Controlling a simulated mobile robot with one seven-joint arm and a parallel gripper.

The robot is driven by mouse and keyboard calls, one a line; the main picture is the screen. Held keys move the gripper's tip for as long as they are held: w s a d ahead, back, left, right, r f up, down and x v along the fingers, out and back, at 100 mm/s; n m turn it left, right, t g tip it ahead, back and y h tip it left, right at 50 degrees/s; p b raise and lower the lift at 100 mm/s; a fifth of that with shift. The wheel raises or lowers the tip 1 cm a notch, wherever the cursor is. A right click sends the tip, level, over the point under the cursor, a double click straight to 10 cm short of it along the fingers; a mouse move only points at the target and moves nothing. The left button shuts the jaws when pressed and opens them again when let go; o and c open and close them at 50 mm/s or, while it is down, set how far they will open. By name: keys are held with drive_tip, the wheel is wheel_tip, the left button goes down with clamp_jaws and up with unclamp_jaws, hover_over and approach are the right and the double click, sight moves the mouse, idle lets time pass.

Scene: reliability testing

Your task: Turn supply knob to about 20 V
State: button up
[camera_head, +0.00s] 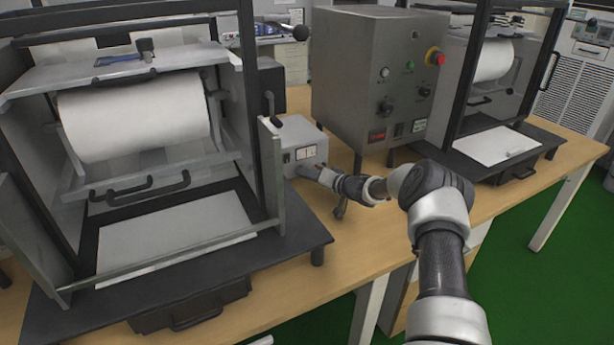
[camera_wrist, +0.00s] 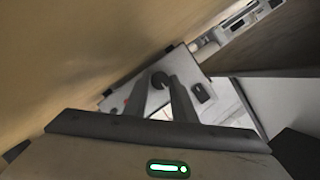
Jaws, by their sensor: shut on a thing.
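The power supply (camera_head: 299,130) is a small light grey box on the wooden bench, between a large roll-holding rig and a tall grey cabinet. Its front panel (camera_head: 305,153) has white-faced meters, too small to read here. My gripper (camera_head: 312,172) reaches its lower front from the right. In the wrist view, the two fingers of my gripper (camera_wrist: 160,82) are shut on a dark round knob (camera_wrist: 159,79) on the tilted panel (camera_wrist: 184,66). A dark switch (camera_wrist: 203,91) sits to the right of the fingers. The knob is hidden in the head view, and its pointer cannot be made out.
A grey cabinet (camera_head: 350,80) with knobs and a red button (camera_head: 436,58) stands right behind my arm. A black-framed rig (camera_head: 180,270) with a white roll stands close on the left, and a similar one at right. The bench front (camera_head: 345,250) is clear.

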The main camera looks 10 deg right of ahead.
drive_tip(key=o, duration=1.1)
drive_tip(key=shift+c, duration=0.2)
drive_tip(key=p+v, duration=0.3)
drive_tip(key=v, duration=1.4)
drive_tip(key=shift+s+d, duration=0.1)
drive_tip(key=shift+s, duration=0.05)
drive_tip(key=shift+r, duration=0.1)
